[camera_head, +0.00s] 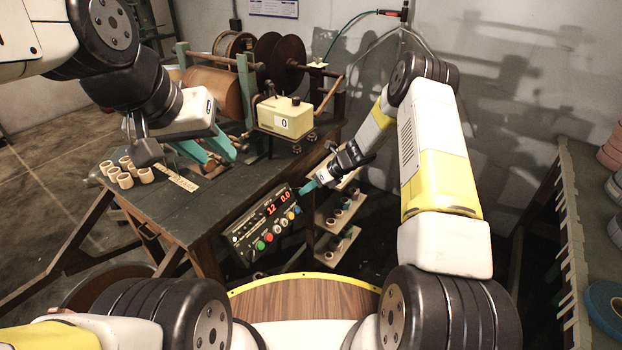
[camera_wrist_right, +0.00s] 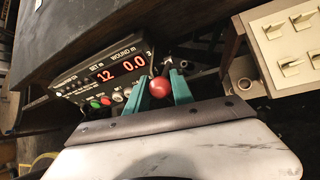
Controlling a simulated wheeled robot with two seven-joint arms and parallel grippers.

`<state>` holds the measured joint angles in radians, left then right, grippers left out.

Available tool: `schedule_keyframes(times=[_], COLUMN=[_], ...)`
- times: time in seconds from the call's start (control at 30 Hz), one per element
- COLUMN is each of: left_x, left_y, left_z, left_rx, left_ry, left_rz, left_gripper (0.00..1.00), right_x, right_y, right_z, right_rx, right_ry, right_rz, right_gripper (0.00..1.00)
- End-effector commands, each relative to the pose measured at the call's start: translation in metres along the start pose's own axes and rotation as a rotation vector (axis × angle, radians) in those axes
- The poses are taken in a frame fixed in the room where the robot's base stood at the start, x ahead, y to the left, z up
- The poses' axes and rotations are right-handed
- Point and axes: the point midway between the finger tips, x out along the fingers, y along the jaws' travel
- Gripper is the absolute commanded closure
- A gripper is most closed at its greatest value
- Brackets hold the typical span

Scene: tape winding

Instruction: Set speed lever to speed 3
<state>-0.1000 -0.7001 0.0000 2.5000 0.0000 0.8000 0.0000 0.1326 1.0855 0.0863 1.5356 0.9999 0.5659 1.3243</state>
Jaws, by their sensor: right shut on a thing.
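The control panel (camera_head: 266,222) is on the front of the dark workbench, with red digits 12 and 0.0. It also shows in the right wrist view (camera_wrist_right: 85,88). A red ball knob (camera_wrist_right: 160,87), which looks like the speed lever's end, sits between the teal fingers of my right gripper (camera_wrist_right: 164,84), shut on it. In the head view my right gripper (camera_head: 308,187) is at the panel's right end, and the knob is hidden. The lever's shaft and speed marks cannot be made out. My left gripper (camera_head: 220,157) is open and empty above the bench.
Several pale rolls (camera_head: 126,172) stand at the bench's left. A winding machine with reels (camera_head: 280,62) and a cream counter box (camera_head: 285,116) stands behind. A rack (camera_head: 575,225) stands at the far right.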

Motion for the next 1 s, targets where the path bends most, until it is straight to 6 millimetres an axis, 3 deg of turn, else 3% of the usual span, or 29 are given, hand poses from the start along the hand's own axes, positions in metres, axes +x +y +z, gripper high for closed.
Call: schedule_keyframes(times=[0.33,0.93,0.97,1.0], left_x=[0.0,0.0,0.0,0.0], left_y=[0.0,0.0,0.0,0.0], left_z=[0.0,0.0,0.0,0.0], left_rx=[0.0,0.0,0.0,0.0], left_ry=[0.0,0.0,0.0,0.0], left_rz=[0.0,0.0,0.0,0.0], left_gripper=[0.64,0.64,0.64,0.64], right_x=[0.002,0.003,0.003,0.003], right_y=[0.002,0.003,0.003,0.003], right_z=[0.018,0.021,0.021,0.021], right_rx=[0.029,0.041,0.04,0.04], right_ry=[0.152,0.186,0.186,0.186], right_rz=[-0.031,-0.036,-0.036,-0.036], right_gripper=[1.0,1.0,0.66,0.58])
